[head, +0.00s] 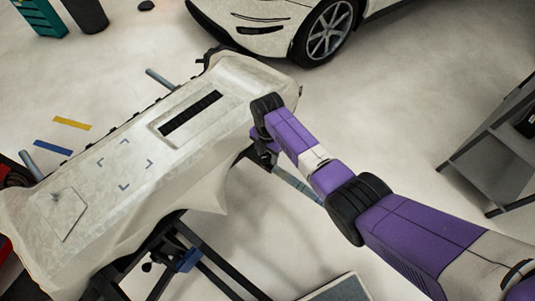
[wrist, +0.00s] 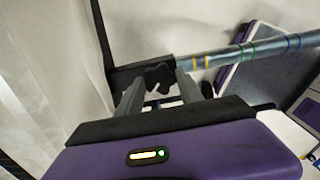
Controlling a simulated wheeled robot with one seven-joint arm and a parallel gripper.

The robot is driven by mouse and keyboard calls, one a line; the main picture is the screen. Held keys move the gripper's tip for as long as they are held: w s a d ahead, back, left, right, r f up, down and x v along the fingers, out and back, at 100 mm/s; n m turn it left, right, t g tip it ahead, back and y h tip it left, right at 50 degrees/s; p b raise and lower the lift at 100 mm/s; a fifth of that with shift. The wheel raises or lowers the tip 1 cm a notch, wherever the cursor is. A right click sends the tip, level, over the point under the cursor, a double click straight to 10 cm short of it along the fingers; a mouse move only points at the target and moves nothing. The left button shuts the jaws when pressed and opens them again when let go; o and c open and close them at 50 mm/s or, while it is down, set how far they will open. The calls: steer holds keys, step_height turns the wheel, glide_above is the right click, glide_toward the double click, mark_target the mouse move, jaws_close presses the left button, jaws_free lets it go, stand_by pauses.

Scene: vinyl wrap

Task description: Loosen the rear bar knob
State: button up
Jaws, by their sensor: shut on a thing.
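My gripper (wrist: 160,88) has its two grey fingers on either side of a dark lobed knob (wrist: 157,73), shut on it. The knob sits by a black bracket at the inner end of a grey bar (wrist: 222,57) with yellow, green and blue bands. In the head view my gripper (head: 262,152) is at the right edge of the draped table (head: 222,195), low beside the cloth. The bar (head: 296,183) shows partly there, sticking out under my arm. The knob is hidden in the head view.
Pale cloth hangs close on the left in the wrist view. The table's dark legs stand below, with a blue clamp-like part (head: 187,260). A car (head: 270,28) is behind, a grey shelf cart (head: 497,150) at right. Open floor lies between table and cart.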

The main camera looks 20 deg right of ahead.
mark_target(267, 157)
steer(key=n, duration=0.5)
steer(key=shift+n, duration=0.3)
stand_by(0.4)
steer(key=o, duration=1.4)
steer(key=shift+r, duration=0.1)
steer(key=shift+r, duration=3.85)
